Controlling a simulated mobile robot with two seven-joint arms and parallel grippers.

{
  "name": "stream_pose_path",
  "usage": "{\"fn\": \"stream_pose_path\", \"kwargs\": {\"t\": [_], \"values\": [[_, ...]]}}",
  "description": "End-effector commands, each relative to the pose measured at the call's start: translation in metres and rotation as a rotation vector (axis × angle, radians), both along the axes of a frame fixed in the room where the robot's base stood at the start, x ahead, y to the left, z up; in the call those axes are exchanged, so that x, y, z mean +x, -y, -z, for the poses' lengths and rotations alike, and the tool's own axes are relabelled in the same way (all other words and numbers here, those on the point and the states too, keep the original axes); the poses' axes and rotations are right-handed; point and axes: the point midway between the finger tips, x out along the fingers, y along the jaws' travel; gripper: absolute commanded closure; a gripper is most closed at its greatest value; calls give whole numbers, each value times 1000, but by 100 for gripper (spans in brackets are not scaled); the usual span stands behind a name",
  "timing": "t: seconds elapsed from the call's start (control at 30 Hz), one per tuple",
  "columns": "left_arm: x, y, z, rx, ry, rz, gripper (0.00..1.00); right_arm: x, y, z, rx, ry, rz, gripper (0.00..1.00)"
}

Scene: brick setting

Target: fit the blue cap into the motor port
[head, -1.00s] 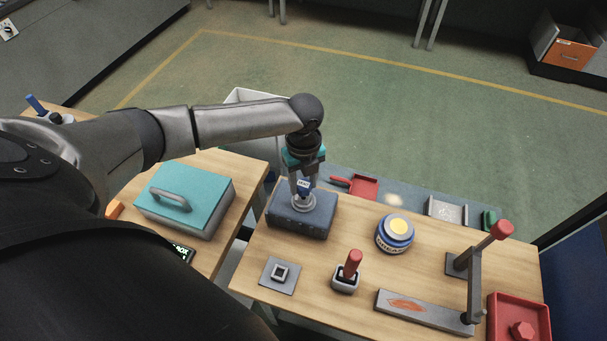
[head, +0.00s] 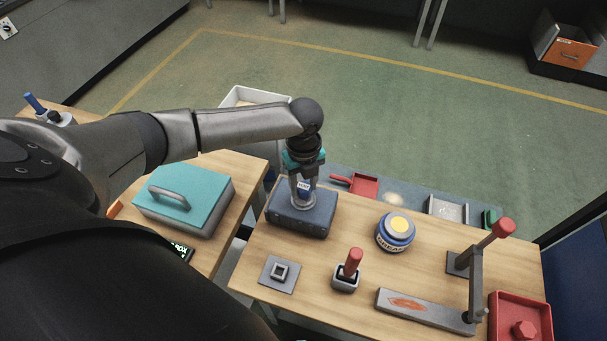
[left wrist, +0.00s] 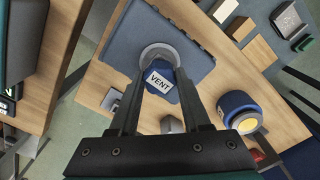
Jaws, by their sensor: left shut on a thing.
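The motor (head: 287,219) is a dark blue-grey box at the back left of the front table. Its port shows as a pale round ring (left wrist: 147,55) on the top face. My left gripper (head: 304,190) points down over the motor, its fingers shut on the blue cap (left wrist: 161,84), which carries a white "VENT" label. The cap is at the ring, partly hiding it in both views. I cannot tell whether it is seated in the port or just above it. My right gripper is not in view.
A grease tin (head: 395,236), a red-handled tool in a holder (head: 346,282), a square socket plate (head: 279,275) and a lever press (head: 474,285) stand on the table. A red tray (head: 545,320) is at right. A teal-lidded box (head: 190,195) stands on the left table.

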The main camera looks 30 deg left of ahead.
Motion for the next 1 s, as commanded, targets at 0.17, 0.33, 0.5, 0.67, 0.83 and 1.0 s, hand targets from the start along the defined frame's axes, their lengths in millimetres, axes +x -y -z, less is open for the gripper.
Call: {"fn": "stream_pose_path", "kwargs": {"t": [0.17, 0.33, 0.5, 0.67, 0.83, 1.0], "values": [[0, 0, 6, 1, -1, 0, 100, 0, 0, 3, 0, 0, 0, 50], [0, 0, 11, 1, -1, 0, 52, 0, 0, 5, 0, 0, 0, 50], [0, 0, 10, 1, -1, 0, 32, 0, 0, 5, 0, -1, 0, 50], [0, 0, 10, 1, -1, 0, 18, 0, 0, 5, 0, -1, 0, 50], [0, 0, 10, 1, -1, 0, 16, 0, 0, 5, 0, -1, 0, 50], [0, 0, 10, 1, -1, 0, 0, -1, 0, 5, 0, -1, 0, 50]]}}
